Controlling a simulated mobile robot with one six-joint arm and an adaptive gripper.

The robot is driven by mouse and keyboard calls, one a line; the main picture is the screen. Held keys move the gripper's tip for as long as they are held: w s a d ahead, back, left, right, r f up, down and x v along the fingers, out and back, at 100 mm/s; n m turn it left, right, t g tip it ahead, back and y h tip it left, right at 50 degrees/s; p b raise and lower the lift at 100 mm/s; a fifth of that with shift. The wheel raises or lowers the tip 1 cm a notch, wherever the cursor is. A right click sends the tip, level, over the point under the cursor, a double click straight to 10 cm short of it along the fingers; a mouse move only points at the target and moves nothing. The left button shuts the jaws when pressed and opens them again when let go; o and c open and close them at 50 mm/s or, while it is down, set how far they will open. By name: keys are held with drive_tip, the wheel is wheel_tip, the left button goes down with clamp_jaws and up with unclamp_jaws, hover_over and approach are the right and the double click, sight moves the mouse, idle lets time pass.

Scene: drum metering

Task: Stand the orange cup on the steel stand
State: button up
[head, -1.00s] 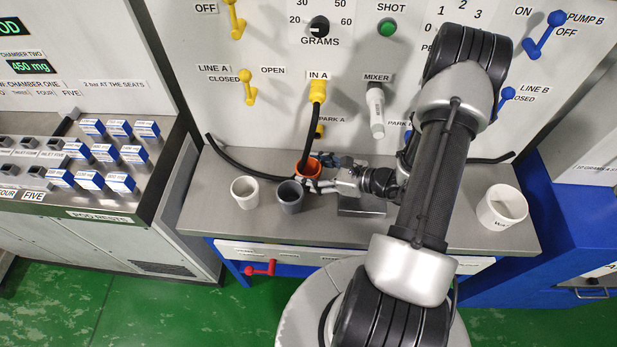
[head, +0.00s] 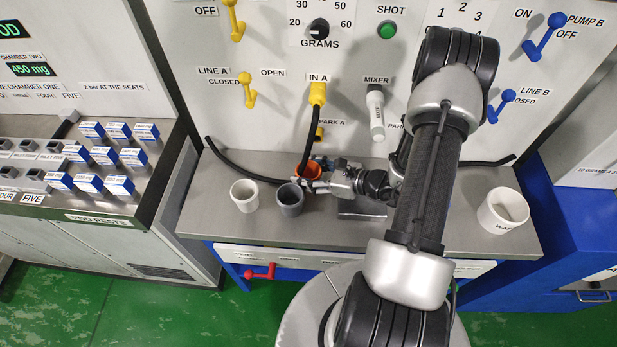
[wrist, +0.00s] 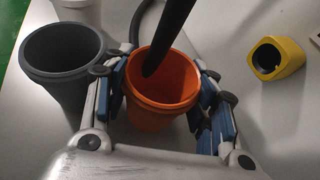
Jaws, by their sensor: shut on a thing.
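The orange cup (head: 309,169) is upright, between the fingers of my gripper (head: 318,178). In the wrist view the cup (wrist: 160,88) sits between the blue pads of my gripper (wrist: 165,95), which is shut on it. The end of a black hose hangs over or into the cup's mouth. Whether the cup touches the bench cannot be told. The steel stand (head: 362,209) is a low block on the bench, right of the cup and partly hidden by my arm.
A grey cup (head: 290,201) stands close left of the orange cup, with a white cup (head: 244,196) beyond it. A larger white container (head: 503,210) stands at the bench's right. The black hose (head: 307,135) drops from the yellow IN A fitting (head: 318,92). A mixer nozzle (head: 376,115) hangs above the stand.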

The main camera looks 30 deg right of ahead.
wheel_tip(320, 180, up, 8)
drive_tip(key=p, duration=0.3)
drive_tip(key=s+d, duration=0.3)
drive_tip(key=s, duration=0.1)
drive_tip(key=s+d+p, duration=0.1)
drive_tip(key=s+d, duration=0.2)
drive_tip(key=s, duration=0.2)
drive_tip(key=s+d+f+p, duration=0.1)
drive_tip(key=s+d, duration=0.2)
drive_tip(key=s, duration=0.2)
drive_tip(key=shift+s+d, duration=0.1)
drive_tip(key=shift+d, duration=0.15)
drive_tip(key=shift+s+d+r, duration=0.15)
drive_tip(key=shift+d, duration=0.05)
drive_tip(key=w+r+b, duration=0.2)
drive_tip(key=w+r, duration=0.1)
drive_tip(key=r, duration=0.3)
drive_tip(key=f+b, duration=0.1)
drive_tip(key=f, duration=0.2)
drive_tip(key=f+b, duration=0.1)
drive_tip(key=f, duration=0.2)
drive_tip(key=f+b, duration=0.1)
drive_tip(key=f, duration=0.2)
drive_tip(key=shift+w+d+f+b, duration=0.1)
drive_tip(key=shift+d+f+b, duration=0.2)
drive_tip(key=shift+b, duration=0.1)
